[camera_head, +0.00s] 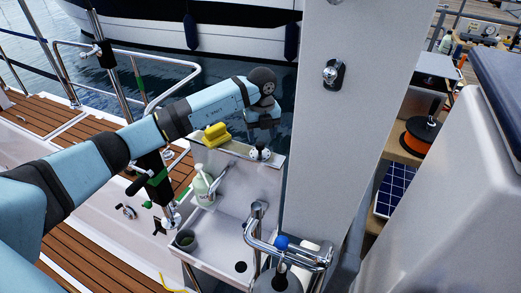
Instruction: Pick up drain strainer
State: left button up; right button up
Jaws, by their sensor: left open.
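My left arm reaches in from the left, and its open, empty gripper (263,122) points down above the ledge at the back of the white sink. A small dark and chrome piece (260,153) sits on this ledge, just below the gripper and apart from it. It may be the drain strainer, but it is too small to tell for sure. A dark round drain hole (241,267) shows in the sink basin (222,232). My right gripper is not in view.
A yellow brush-like object (215,134) lies on the ledge left of the gripper. A white bottle (204,188) and a dark green cup (186,240) stand by the sink's left side. A chrome faucet (258,210) is in front. A grey pillar (342,130) stands close on the right.

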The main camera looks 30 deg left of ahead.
aim_at(260, 144)
pick_arm(q)
jog(key=f, duration=0.1)
jog(key=f+p, duration=0.1)
jog(key=f, duration=0.2)
jog(key=shift+a+f+p, duration=0.3)
jog(key=shift+f, duration=0.55)
jog(key=c, duration=1)
